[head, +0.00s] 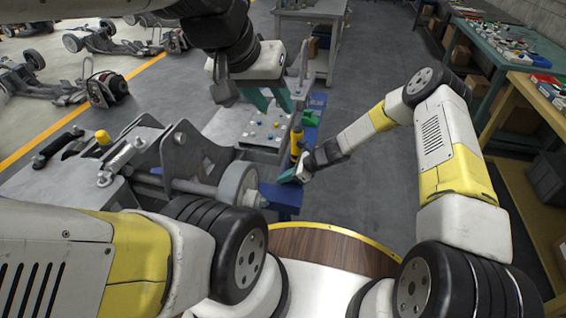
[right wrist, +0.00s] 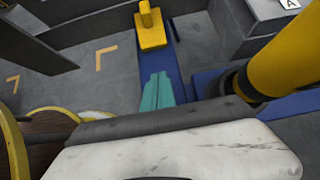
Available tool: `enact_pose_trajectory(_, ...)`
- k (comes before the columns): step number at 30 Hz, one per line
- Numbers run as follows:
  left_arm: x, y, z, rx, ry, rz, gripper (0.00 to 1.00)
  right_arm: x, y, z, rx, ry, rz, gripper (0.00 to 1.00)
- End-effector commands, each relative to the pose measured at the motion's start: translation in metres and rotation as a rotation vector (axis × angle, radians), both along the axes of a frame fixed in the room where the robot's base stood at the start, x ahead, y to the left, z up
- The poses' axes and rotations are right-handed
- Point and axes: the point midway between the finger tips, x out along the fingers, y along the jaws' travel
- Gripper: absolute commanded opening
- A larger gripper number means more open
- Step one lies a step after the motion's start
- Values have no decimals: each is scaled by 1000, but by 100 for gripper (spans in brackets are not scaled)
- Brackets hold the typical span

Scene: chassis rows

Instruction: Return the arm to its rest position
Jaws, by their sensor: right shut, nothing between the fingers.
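My left gripper (head: 270,99) hangs in from the top of the head view with its two teal fingers apart. It is over a grey metal plate (head: 232,124) with several small coloured pieces on it. My right gripper (head: 285,177) is low at the centre, just above a blue surface (head: 283,200). In the right wrist view its teal fingers (right wrist: 157,92) lie together with nothing between them. A yellow and black upright cylinder (head: 297,145) stands close beside it; its yellow body (right wrist: 283,45) fills the upper right of the wrist view.
A grey chassis frame with a wheel (head: 238,184) lies to the left. A yellow block (right wrist: 150,27) is beyond the right fingertips. A green-topped bench (head: 505,45) and a wooden-topped bench (head: 545,100) line the right side. Open grey floor (head: 385,60) lies between.

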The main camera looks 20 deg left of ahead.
Motion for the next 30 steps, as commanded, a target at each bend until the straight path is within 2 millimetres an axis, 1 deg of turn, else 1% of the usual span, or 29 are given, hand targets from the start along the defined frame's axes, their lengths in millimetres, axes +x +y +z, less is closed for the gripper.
enact_pose_trajectory(1, 0, 0, 0, 0, 0, 0, 36, 1, -6, 6, -1, -1, -1, 0)
enact_pose_trajectory(3, 0, 0, 0, 0, 0, 0, 36, 0, -11, 11, 0, 0, 0, 0)
enact_pose_trajectory(11, 0, 0, 0, 0, 0, 0, 36, 1, -17, 19, -1, -4, 4, 0)
enact_pose_trajectory(14, 0, 0, 0, 0, 0, 0, 36, 6, -22, 34, -9, -43, 33, 0)
enact_pose_trajectory(17, 0, 0, 0, 0, 0, 0, 36, 13, -35, 69, -29, -131, 105, 0)
enact_pose_trajectory(19, 0, 0, 0, 0, 0, 0, 36, 17, -48, 101, -54, -215, 177, 0)
enact_pose_trajectory(22, 0, 0, 0, 0, 0, 0, 36, 18, -69, 151, -97, -339, 288, 0)
enact_pose_trajectory(24, 0, 0, 0, 0, 0, 0, 36, 15, -84, 184, -130, -419, 365, 0)
enact_pose_trajectory(26, 0, 0, 0, 0, 0, 0, 36, 11, -97, 211, -161, -485, 429, 0)
enact_pose_trajectory(27, 0, 0, 0, 0, 0, 0, 36, 7, -106, 229, -184, -529, 469, 0)
enact_pose_trajectory(29, 0, 0, 0, 0, 0, 0, 36, 0, -120, 255, -217, -589, 531, 0)
enact_pose_trajectory(30, 0, 0, 0, 0, 0, 0, 36, -5, -129, 272, -241, -630, 570, 0)
